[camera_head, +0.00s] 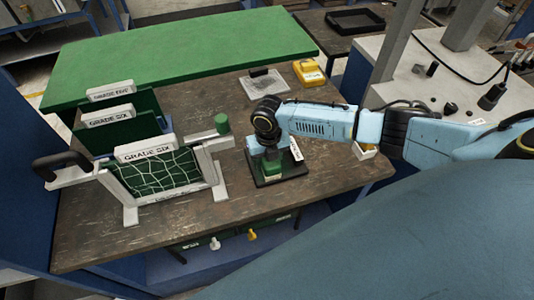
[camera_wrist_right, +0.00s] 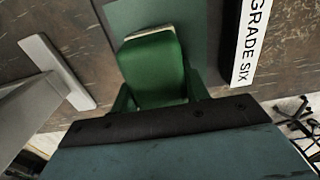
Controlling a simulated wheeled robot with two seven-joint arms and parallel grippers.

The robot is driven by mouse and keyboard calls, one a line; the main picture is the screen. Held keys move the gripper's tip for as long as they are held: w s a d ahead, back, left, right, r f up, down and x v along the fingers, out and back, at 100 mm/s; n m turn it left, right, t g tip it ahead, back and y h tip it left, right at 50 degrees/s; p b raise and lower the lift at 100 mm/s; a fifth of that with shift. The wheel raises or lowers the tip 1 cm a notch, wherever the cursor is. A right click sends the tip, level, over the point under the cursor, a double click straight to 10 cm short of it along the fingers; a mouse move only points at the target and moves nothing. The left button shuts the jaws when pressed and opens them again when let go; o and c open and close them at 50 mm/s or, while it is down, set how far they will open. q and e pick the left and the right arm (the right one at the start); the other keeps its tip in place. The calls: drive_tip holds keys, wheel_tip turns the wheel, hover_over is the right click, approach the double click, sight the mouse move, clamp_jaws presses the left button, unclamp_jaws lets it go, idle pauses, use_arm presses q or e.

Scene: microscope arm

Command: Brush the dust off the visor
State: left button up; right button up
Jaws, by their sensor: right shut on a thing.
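The visor appears to be the clear sheet (camera_head: 254,88) lying flat near the back of the brown table, with a dark dusty patch on it. My right gripper (camera_head: 271,163) is well in front of it, pointing down over a small dark base (camera_head: 290,171). It is shut on a green block, which looks like the brush (camera_wrist_right: 155,68); a pale edge shows at its far end in the right wrist view. Whether the block still touches the base cannot be told. My left gripper is not in view.
A white-framed rack (camera_head: 214,178) with a green net and "GRADE SIX" plate stands at left, before green holders (camera_head: 112,138). A yellow box (camera_head: 309,72) sits right of the sheet. The table's front middle (camera_head: 240,215) is clear.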

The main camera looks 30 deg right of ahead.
drive_tip(key=shift+w, duration=0.1)
drive_tip(key=shift+w+d+f+b, duration=0.2)
drive_tip(key=shift+w+b, duration=0.6)
drive_tip(key=shift+b, duration=0.05)
drive_tip(key=shift+r, duration=0.1)
drive_tip(key=shift+w, duration=0.15)
drive_tip(key=shift+w+d+b, duration=0.3)
drive_tip(key=shift+w+b, duration=0.45)
drive_tip(key=shift+w, duration=0.15)
